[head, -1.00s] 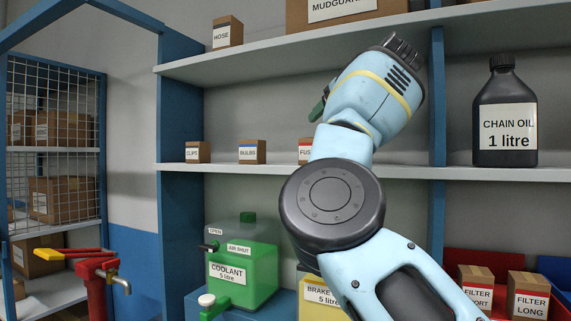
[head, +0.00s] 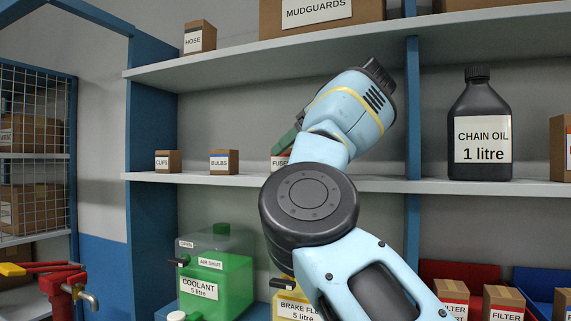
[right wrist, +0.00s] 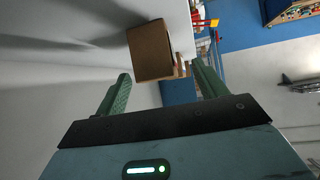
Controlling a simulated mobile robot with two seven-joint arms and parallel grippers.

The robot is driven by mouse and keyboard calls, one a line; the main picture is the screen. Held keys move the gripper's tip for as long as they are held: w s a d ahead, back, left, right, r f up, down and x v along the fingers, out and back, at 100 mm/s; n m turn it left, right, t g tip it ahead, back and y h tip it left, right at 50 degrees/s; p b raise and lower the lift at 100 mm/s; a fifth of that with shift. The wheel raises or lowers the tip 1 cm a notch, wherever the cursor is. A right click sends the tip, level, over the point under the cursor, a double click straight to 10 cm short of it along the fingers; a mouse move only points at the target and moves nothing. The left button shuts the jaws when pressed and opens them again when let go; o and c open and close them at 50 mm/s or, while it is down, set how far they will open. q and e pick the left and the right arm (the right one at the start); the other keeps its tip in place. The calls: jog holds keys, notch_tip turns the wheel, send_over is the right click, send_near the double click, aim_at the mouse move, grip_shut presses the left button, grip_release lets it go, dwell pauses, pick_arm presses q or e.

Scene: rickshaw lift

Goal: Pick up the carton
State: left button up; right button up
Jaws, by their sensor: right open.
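Several cartons stand on the shelves. The small FUSES carton (head: 279,161) is on the middle shelf, partly hidden by my right arm. My right gripper shows only as a bit of green finger beside my wrist, just above and in front of that carton. In the right wrist view my right gripper (right wrist: 160,74) is open and empty. A plain brown carton (right wrist: 151,50) shows just past its fingertips, between them in the picture. I cannot tell the exact gap or read a label there. My left gripper is not in view.
The CLIPS carton (head: 169,161) and BULBS carton (head: 224,162) stand left on the same shelf (head: 350,183). A blue upright (head: 412,120) and a chain oil bottle (head: 480,125) stand to the right. The upper shelf (head: 230,62) holds a MUDGUARDS carton (head: 320,15). A green coolant can (head: 212,275) sits below.

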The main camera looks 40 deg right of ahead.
aim_at(281, 160)
jog(key=shift+x, duration=2.4)
jog(key=shift+s+d+f, duration=0.1)
jog(key=shift+f, duration=0.05)
jog(key=c, duration=1.2)
